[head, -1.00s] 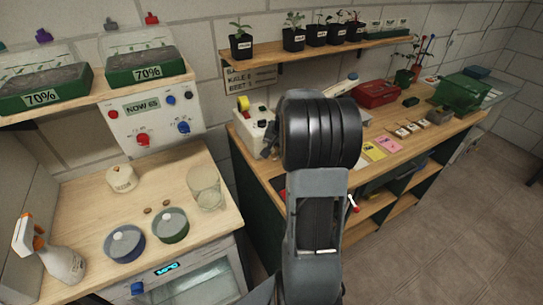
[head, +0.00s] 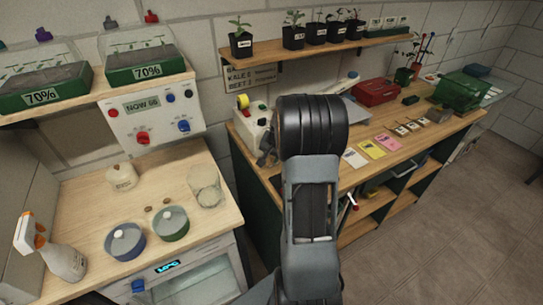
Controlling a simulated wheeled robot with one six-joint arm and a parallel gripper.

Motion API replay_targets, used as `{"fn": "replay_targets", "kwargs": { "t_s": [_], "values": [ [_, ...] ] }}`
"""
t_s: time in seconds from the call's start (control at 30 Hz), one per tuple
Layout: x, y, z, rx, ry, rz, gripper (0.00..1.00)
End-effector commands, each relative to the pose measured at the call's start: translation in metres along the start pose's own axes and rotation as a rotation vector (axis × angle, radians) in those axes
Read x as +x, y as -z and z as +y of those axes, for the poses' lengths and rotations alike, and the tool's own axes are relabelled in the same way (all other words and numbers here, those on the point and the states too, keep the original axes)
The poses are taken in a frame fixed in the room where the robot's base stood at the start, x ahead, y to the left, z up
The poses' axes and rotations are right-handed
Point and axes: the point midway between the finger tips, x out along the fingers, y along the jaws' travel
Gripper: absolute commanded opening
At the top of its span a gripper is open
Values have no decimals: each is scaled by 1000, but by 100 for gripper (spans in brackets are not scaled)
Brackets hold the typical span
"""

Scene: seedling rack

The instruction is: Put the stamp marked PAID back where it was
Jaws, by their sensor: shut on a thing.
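My gripper (head: 266,150) is mostly hidden behind my own wrist in the head view. Only a dark part of it shows at the wrist's left side, in front of the white box at the long bench's left end. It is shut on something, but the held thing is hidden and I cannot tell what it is. Several small stamp-like blocks (head: 413,126) stand in a row on the bench, right of the paper cards. Their marks are too small to read, so I cannot pick out PAID.
White (head: 355,157), yellow (head: 373,149) and pink (head: 388,141) cards lie along the long bench's (head: 400,153) front edge. A red box (head: 377,91) and a green box (head: 463,88) stand behind. A shelf of potted seedlings (head: 335,46) hangs above. Jars and pots stand on the left counter.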

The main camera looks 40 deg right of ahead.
Motion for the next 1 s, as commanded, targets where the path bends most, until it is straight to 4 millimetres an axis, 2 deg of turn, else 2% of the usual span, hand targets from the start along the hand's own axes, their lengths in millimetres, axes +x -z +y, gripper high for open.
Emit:
{"fn": "replay_targets", "kwargs": {
  "t_s": [0.03,0.07,0.3,0.53,0.67,1.0],
  "values": [
    [3,0,1,0,0,0,16],
    [2,0,0,0,0,0,34],
    [1,0,0,0,0,0,57],
    [0,0,0,0,0,0,57],
    [-7,1,-1,0,1,2,57],
    [-69,1,-1,0,2,5,57]
  ]
}}
